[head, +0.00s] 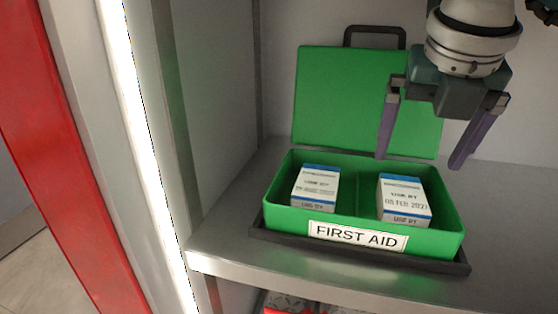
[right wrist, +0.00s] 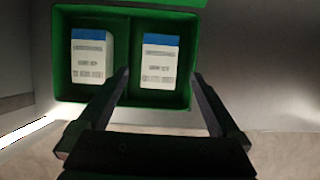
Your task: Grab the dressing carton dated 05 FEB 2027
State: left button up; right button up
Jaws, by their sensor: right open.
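Two white dressing cartons with blue edges stand in the open green first aid box (head: 453,240), one per compartment. The left carton (head: 316,188) has a date too small to read. The right wrist view shows the left carton (right wrist: 90,58) and the right carton (right wrist: 159,60). My right gripper (head: 418,162) is open and empty, above the right compartment, apart from the cartons. In the right wrist view its fingers (right wrist: 162,78) point toward the right carton. My left gripper is not in view.
The box sits on a dark tray (head: 450,267) on a grey metal shelf (head: 225,240). Its raised green lid (head: 345,95) with a dark handle stands behind. A "FIRST AID" label (head: 357,236) is on the front wall. A green divider separates the compartments. Red items lie below the shelf.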

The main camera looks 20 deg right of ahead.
aim_at(403, 192)
jog(key=x, duration=0.2)
jog(key=p+x, duration=0.1)
jog(key=shift+s+f, duration=0.25)
jog(key=shift+f, duration=0.1)
jog(key=shift+w+d+f+p, duration=0.15)
jog(key=shift+f+p, duration=0.15)
jog(key=shift+f, duration=0.25)
jog(key=p+x, duration=0.1)
jog(key=x, duration=0.2)
jog(key=shift+w+f, duration=0.1)
jog(key=shift+f, duration=0.2)
jog(key=shift+w+f, duration=0.2)
jog(key=shift+f, duration=0.35)
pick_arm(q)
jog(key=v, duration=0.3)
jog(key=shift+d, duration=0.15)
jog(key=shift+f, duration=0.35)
pick_arm(e)
jog(key=shift+f, duration=0.2)
jog(key=c, duration=1.3)
